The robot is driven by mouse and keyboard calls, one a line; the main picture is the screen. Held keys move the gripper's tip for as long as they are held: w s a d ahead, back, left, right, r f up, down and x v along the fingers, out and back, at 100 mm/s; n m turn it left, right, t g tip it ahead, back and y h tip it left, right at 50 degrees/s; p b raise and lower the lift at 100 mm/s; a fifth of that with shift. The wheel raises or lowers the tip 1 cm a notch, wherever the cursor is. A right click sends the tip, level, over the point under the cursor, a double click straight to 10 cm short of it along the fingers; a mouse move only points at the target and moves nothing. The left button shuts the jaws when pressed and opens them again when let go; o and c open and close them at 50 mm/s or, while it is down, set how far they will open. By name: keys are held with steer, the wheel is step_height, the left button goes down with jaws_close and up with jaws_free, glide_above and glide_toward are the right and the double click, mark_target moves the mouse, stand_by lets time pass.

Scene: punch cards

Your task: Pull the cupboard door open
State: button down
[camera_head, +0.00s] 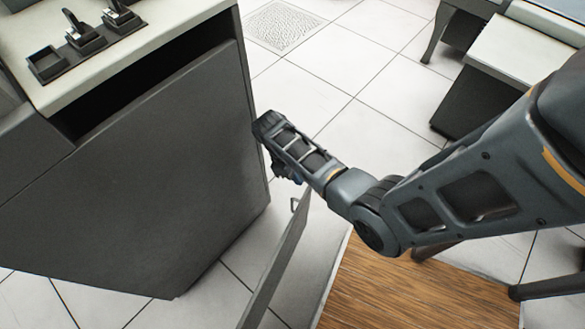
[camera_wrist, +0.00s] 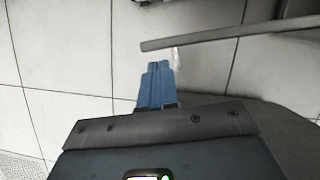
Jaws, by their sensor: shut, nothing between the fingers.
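The cupboard door (camera_head: 277,264) is a thin grey panel seen nearly edge-on at the lower middle of the head view. A small pale handle (camera_head: 294,204) sits at its upper end. In the wrist view the door (camera_wrist: 235,35) shows as a grey strip, with the pale handle (camera_wrist: 176,58) below its left end. My gripper (camera_wrist: 157,68) has its blue fingers together and empty. Its tips are beside the handle, just left of it in the wrist view; I cannot tell whether they touch. In the head view my wrist mostly hides the fingers.
A large dark grey cabinet (camera_head: 165,185) with a pale worktop (camera_head: 175,22) stands at the left. A wooden surface (camera_head: 410,295) lies below my arm. A dark unit with a pale top (camera_head: 525,50) is at the upper right. Tiled floor (camera_head: 315,90) is clear between them.

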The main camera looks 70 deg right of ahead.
steer(key=shift+x, duration=1.1)
